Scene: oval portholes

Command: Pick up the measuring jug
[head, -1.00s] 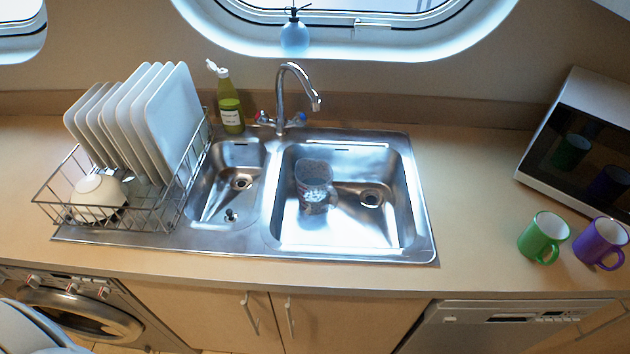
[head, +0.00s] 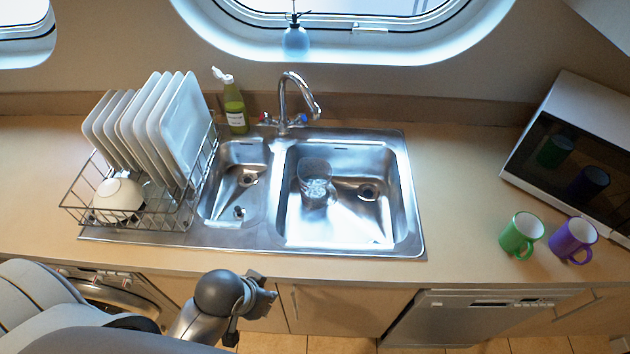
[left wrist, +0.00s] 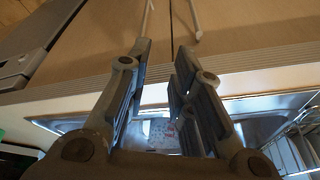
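The measuring jug (head: 316,182), clear and greyish, sits in the left part of the large right sink basin. It also shows, partly hidden, low between the fingers in the left wrist view (left wrist: 160,131). My left gripper (head: 266,295) is in front of the counter's front edge, by the cabinet doors, apart from the jug. In the left wrist view my left gripper (left wrist: 163,58) is open, with nothing between the fingertips. My right gripper is not in view.
The tap (head: 287,100) rises behind the basins. A dish rack (head: 150,222) with plates and a bowl (head: 118,196) stands at left. A green mug (head: 520,236) and purple mug (head: 572,238) stand near the microwave (head: 575,140).

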